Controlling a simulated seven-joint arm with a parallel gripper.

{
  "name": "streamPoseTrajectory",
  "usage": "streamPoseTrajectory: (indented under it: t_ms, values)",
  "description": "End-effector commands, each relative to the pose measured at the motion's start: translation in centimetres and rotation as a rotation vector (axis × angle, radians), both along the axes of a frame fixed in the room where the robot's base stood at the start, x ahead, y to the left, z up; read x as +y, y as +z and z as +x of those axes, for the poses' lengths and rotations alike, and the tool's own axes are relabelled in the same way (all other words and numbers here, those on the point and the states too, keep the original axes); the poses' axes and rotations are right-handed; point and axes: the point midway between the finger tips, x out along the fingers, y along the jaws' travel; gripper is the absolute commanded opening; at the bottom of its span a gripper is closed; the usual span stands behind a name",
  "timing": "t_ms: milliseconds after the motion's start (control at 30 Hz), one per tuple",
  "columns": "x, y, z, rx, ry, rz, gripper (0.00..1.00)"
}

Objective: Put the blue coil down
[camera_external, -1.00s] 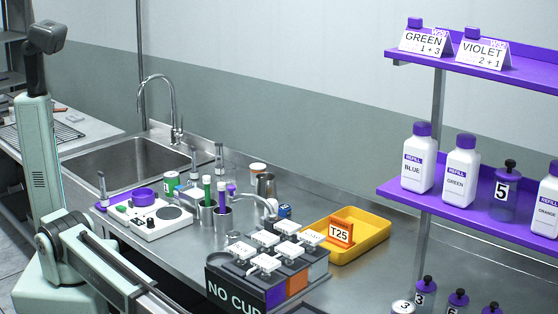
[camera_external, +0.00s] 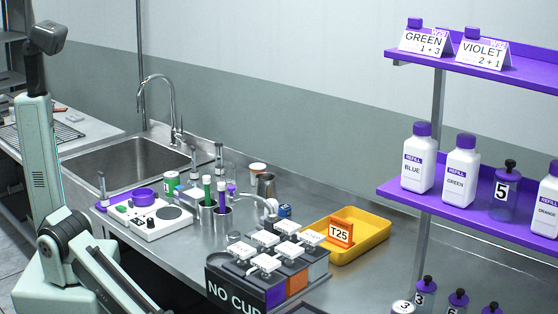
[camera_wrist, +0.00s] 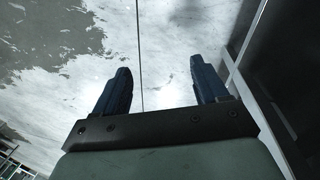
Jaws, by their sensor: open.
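My gripper (camera_wrist: 163,92) shows in the wrist view with its two dark blue fingers apart and nothing held between them. Behind the fingers is a patchy white and grey surface with a thin dark line. In the external view my gripper is out of frame. A small blue item (camera_external: 285,211) stands on the steel counter by the left corner of the yellow tray (camera_external: 372,241); I cannot tell whether it is the blue coil. An orange T25 tag (camera_external: 341,232) stands in the tray. No coil is clearly recognisable.
A dark block marked NO CUP (camera_external: 236,289) with several white-topped compartments stands at the front edge. Left of it are cups with tubes (camera_external: 222,220), a white device (camera_external: 155,221) and the sink (camera_external: 120,165). Purple shelves (camera_external: 470,205) with bottles stand right.

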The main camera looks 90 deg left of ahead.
Motion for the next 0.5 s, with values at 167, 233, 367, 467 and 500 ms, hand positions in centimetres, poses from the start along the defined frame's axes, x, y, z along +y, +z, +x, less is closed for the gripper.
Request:
streamPoseTrajectory:
  t_ms: [167,233,367,467,500]
  values:
    - [4.9,-1.3,-7.1,0.155,0.123,-0.009,0.73]
    - [7.1,-1.4,-9.2,0.216,0.178,0.01,0.73]
    - [11.0,-1.1,-12.0,0.305,0.268,0.073,0.73]
    - [13.9,-0.7,-13.9,0.367,0.333,0.134,0.73]
    - [15.0,-0.4,-14.5,0.388,0.357,0.158,0.73]
